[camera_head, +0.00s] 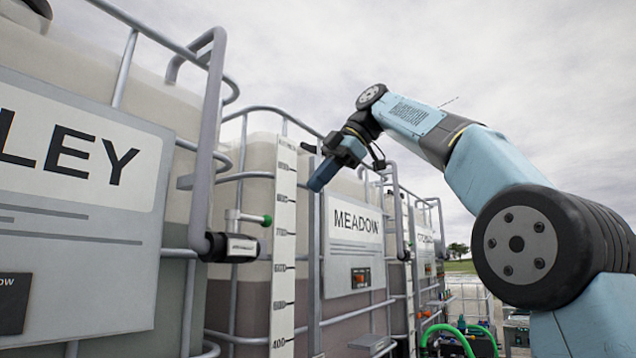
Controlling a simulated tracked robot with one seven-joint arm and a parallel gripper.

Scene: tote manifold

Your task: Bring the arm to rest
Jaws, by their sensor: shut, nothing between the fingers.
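My arm (430,130) rises from the lower right, bends at a large dark joint and reaches left to my gripper (320,184). The gripper points down and left, in front of the tote labelled MEADOW (354,222) in the picture. It is shut with nothing held. Its blue end overlaps the tote's upper frame in the picture; I cannot tell whether they touch.
A tote with a sign ending in LEY (70,150) stands close at left. A white graduated scale (284,250) stands upright beside the MEADOW tote. Grey cage bars (205,130) jut out at left. Green hoses (450,335) lie low at right. Open sky is above the arm.

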